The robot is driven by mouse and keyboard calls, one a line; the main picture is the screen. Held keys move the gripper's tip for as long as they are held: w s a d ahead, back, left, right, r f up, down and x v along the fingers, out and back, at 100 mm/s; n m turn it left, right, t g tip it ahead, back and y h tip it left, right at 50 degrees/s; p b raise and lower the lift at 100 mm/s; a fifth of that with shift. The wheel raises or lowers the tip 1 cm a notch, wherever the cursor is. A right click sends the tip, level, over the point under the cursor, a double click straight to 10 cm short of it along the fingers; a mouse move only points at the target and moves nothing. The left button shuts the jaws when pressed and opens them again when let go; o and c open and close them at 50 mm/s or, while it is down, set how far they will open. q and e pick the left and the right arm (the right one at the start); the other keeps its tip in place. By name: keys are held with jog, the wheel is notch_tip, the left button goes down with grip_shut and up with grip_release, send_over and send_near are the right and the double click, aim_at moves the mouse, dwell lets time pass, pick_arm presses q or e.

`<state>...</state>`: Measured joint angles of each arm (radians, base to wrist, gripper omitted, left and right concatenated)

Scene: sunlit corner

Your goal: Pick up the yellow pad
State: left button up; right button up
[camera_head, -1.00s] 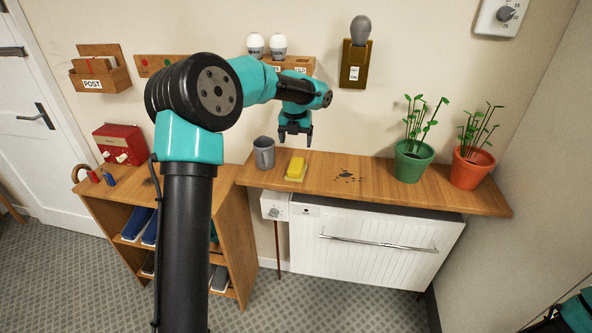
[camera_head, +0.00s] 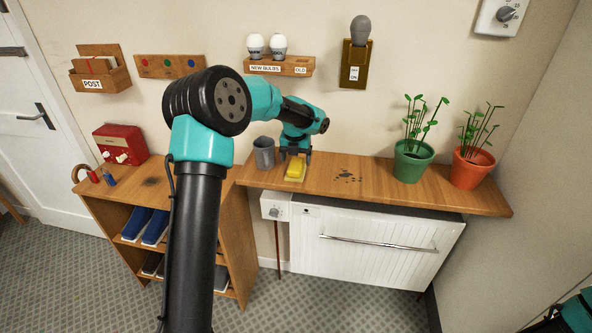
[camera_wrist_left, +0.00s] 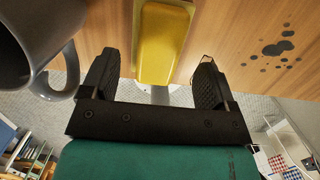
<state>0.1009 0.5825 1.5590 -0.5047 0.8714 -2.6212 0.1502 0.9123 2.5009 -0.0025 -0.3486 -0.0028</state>
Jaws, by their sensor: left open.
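The yellow pad (camera_head: 295,171) lies on the wooden shelf top (camera_head: 330,175), just right of a grey mug. In the left wrist view the yellow pad (camera_wrist_left: 163,42) sits on a paler base, between and beyond my fingers. My left gripper (camera_head: 295,154) is low over the shelf at the pad, with its jaws pointing down. In the left wrist view my left gripper (camera_wrist_left: 155,80) is open, one finger to each side of the pad's line, with nothing held. Whether the fingers touch the pad I cannot tell. My right gripper is not seen.
The grey mug (camera_head: 264,153) stands close left of the pad; its handle (camera_wrist_left: 55,85) is near a finger in the left wrist view. Dark spots (camera_head: 347,176) mark the shelf to the right. A green pot (camera_head: 412,161) and an orange pot (camera_head: 470,168) stand further right.

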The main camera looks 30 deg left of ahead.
aim_at(296, 164)
pick_arm(q)
jog(key=shift+w+a+f, duration=0.1)
jog(key=shift+w+f, duration=0.05)
jog(key=shift+f, duration=1.75)
jog(key=shift+c, duration=0.4)
jog(key=c, duration=0.9)
jog(key=shift+r, duration=0.1)
jog(key=shift+c, duration=0.2)
jog(key=shift+r, duration=1.7)
jog(key=s+d+r, duration=0.1)
jog(key=s+d, duration=0.7)
jog(key=s, duration=0.5)
jog(key=shift+s+d+r, duration=0.15)
jog(key=shift+s+r, duration=0.05)
jog(key=shift+s, duration=0.15)
